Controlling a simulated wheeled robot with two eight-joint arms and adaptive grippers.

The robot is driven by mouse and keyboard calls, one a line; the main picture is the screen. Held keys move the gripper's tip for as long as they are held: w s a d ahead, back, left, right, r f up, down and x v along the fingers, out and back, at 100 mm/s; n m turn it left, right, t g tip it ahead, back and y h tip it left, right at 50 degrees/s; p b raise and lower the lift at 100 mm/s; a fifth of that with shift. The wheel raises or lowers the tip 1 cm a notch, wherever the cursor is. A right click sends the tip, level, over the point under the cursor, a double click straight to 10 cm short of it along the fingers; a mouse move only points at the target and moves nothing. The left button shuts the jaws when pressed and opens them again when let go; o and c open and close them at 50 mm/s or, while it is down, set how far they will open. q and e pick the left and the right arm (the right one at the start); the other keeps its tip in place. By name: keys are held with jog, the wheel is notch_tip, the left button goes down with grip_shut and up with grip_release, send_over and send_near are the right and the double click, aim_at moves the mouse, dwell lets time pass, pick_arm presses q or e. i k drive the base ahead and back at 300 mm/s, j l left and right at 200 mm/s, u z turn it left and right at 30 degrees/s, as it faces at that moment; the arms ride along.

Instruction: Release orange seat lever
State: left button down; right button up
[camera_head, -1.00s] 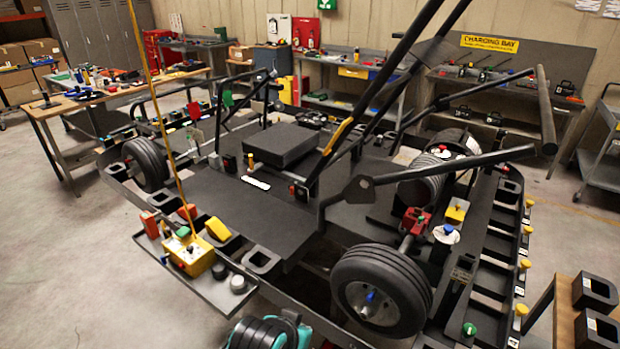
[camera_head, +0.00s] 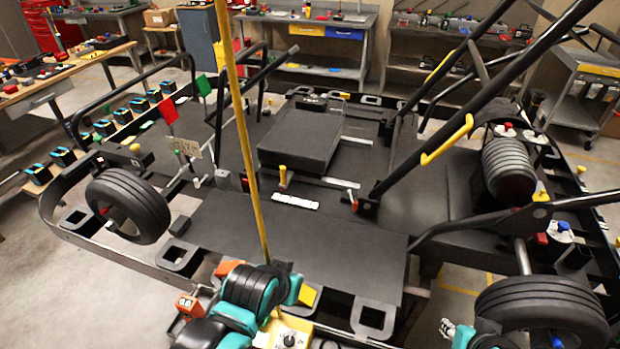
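The seat (camera_head: 300,138) is a thick black block on the dark kart floor. A short orange-yellow lever (camera_head: 283,177) with a round knob stands upright at its near left edge. My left arm, teal and black, comes in from the bottom left. Its end (camera_head: 262,290) is over the kart's near edge, well short of the lever, and its fingers cannot be made out. A teal and black part of my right arm (camera_head: 465,336) shows at the bottom edge near the front wheel; its gripper opening cannot be made out. Neither arm touches the lever.
A tall yellow pole (camera_head: 240,130) rises from a yellow box (camera_head: 285,335) beside my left arm. Black frame bars (camera_head: 480,100) slant across the right. Wheels stand at left (camera_head: 128,206) and right (camera_head: 543,310).

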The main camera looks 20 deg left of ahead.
aim_at(355, 203)
jog(key=j, duration=0.8)
jog(key=i+j, duration=0.15)
jog(key=j, duration=0.65)
